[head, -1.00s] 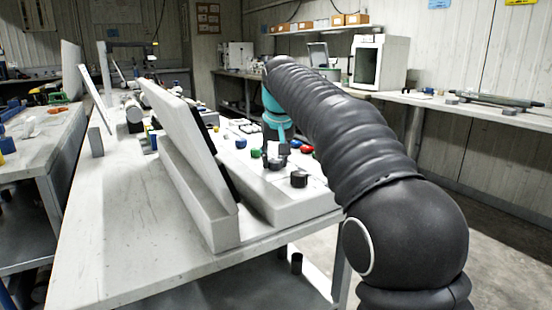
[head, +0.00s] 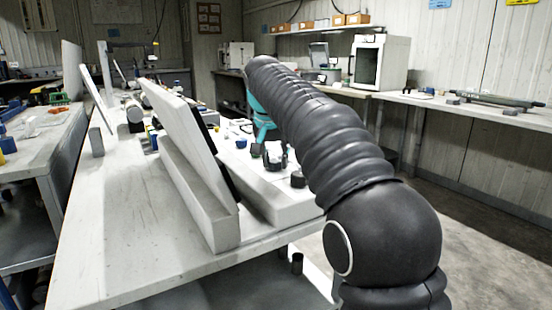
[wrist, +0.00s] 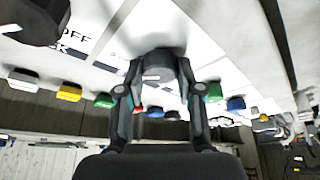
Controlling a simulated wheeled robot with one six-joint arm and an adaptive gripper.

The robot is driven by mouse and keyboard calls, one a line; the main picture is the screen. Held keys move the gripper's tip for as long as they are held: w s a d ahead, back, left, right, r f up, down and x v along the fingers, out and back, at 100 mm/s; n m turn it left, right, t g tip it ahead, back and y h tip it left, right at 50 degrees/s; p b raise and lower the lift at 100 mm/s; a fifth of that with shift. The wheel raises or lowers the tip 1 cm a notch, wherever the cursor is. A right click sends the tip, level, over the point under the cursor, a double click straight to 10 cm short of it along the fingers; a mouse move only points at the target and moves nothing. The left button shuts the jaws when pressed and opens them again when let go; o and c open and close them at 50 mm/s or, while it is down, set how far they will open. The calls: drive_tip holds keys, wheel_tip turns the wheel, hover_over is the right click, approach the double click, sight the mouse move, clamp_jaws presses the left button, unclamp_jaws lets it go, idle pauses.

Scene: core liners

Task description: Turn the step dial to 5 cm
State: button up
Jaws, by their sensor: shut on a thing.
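A dark round dial knob (wrist: 158,66) with a short white mark on its face sits on the white panel in the middle of the wrist view. My gripper (wrist: 159,88) has one finger on each side of it and is shut on it. In the head view my gripper (head: 276,158) is low over the sloping console (head: 285,208), and the held knob cannot be made out clearly. No scale or step label is readable around this knob.
A second dark knob (wrist: 36,18) stands beside printed "OFF" lettering; it also shows in the head view (head: 298,179). Coloured buttons, such as a yellow one (wrist: 69,92) and a blue one (wrist: 236,103), line the panel. A tilted screen (head: 185,128) stands left of the console.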

drive_tip(key=o, duration=1.2)
drive_tip(key=shift+c, duration=0.2)
drive_tip(key=v, duration=1.2)
